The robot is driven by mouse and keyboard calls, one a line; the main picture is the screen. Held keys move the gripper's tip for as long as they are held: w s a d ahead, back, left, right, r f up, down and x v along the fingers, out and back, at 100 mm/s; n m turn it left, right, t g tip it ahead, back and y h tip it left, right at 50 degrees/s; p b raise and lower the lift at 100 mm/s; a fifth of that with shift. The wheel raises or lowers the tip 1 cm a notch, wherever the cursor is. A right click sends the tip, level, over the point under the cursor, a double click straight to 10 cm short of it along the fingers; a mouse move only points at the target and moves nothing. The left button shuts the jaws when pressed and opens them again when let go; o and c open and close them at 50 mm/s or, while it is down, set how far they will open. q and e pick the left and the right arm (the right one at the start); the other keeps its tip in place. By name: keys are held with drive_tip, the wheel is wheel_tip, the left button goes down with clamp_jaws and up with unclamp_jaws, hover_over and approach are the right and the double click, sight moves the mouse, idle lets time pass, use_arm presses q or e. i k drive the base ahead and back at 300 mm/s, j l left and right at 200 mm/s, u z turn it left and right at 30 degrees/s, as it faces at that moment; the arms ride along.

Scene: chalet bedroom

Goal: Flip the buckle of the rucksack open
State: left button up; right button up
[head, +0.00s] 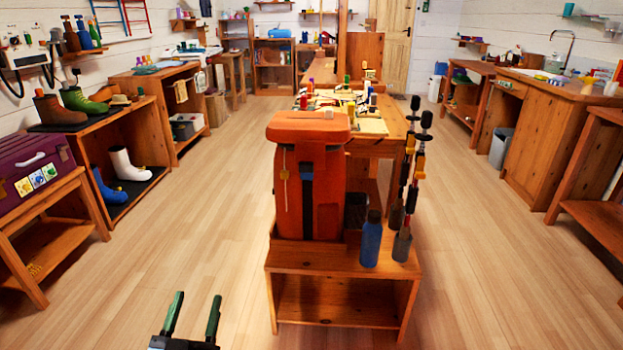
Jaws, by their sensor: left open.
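An orange rucksack (327,184) stands upright on a low wooden bench (300,257) in the middle of the head view. A buckle on the strap is too small to make out clearly. My left gripper (196,303) is at the bottom of the view, left of and nearer than the bench. Its two fingers with green inner faces are spread apart, with nothing between them. My right gripper is out of view.
A blue bottle (371,240) and upright poles (410,190) stand on the bench right of the rucksack. A cluttered worktable (393,128) is behind. A shelf with boots (150,200) is at left, a sink counter (553,88) at right. Floor is clear on both sides.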

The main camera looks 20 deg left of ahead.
sight(306, 178)
drive_tip(key=i+l, duration=0.15)
drive_tip(key=i, duration=0.55)
drive_tip(key=i+l, duration=0.2)
drive_tip(key=i, duration=0.45)
